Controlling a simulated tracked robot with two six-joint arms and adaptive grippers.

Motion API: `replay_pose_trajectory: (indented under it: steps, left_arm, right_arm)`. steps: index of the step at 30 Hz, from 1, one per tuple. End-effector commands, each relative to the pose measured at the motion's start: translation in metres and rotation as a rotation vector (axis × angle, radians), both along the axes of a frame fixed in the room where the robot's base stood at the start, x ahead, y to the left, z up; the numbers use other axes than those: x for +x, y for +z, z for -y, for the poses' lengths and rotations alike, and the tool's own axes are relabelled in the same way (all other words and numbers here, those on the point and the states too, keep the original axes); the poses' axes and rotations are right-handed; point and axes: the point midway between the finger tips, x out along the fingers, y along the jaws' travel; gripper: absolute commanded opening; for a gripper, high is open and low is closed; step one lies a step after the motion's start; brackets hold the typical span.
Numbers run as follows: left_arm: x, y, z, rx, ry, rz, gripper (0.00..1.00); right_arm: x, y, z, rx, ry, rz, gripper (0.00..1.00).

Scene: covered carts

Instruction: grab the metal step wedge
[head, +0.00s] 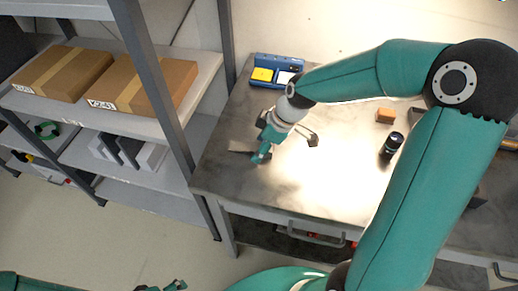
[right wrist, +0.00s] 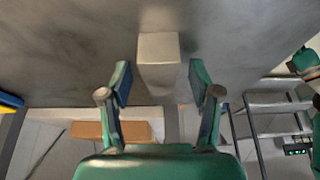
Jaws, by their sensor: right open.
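The metal step wedge (right wrist: 158,58) is a grey block on the table, ahead of and between the two fingertips in the right wrist view. In the head view it shows only as a small grey shape (head: 241,147) beside the fingers, partly hidden by them. My right gripper (head: 261,155) is low over the left part of the table. It is open, with its fingers (right wrist: 160,85) apart and nothing held; I cannot tell whether they touch the wedge. My left gripper (head: 163,287) shows only in part at the bottom edge of the head view.
A blue tray with a yellow pad (head: 264,74) stands at the table's back left. A black cylinder (head: 391,146) and an orange-brown block (head: 385,115) lie to the right, partly near my arm. A shelf rack (head: 160,100) with cardboard boxes (head: 140,83) borders the table's left side.

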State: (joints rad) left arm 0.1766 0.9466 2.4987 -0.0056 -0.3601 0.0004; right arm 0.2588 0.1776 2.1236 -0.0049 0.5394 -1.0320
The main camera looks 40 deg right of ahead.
Motion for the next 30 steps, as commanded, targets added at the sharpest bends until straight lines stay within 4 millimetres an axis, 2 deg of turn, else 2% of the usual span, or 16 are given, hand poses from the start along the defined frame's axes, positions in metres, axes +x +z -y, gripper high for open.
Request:
replay_pose_trajectory:
  steps: [2, 3, 14, 23, 30]
  left_arm:
    - [0.000, 0.000, 0.000, 0.000, 0.000, 0.000, 0.91]
    - [0.000, 0.000, 0.000, 0.000, 0.000, 0.000, 0.91]
    - [0.000, 0.000, 0.000, 0.000, 0.000, 0.000, 0.91]
    - [0.000, 0.000, 0.000, 0.000, 0.000, 0.000, 0.91]
    - [0.000, 0.000, 0.000, 0.000, 0.000, 0.000, 0.91]
  right_arm:
    - [0.000, 0.000, 0.000, 0.000, 0.000, 0.000, 0.62]
    - [0.000, 0.000, 0.000, 0.000, 0.000, 0.000, 0.59]
    - [0.000, 0.001, 0.000, 0.000, 0.001, 0.000, 0.00]
    - [0.000, 0.002, 0.000, 0.000, 0.000, 0.001, 0.00]
    - [0.001, 0.014, 0.000, -0.001, 0.001, 0.005, 0.00]
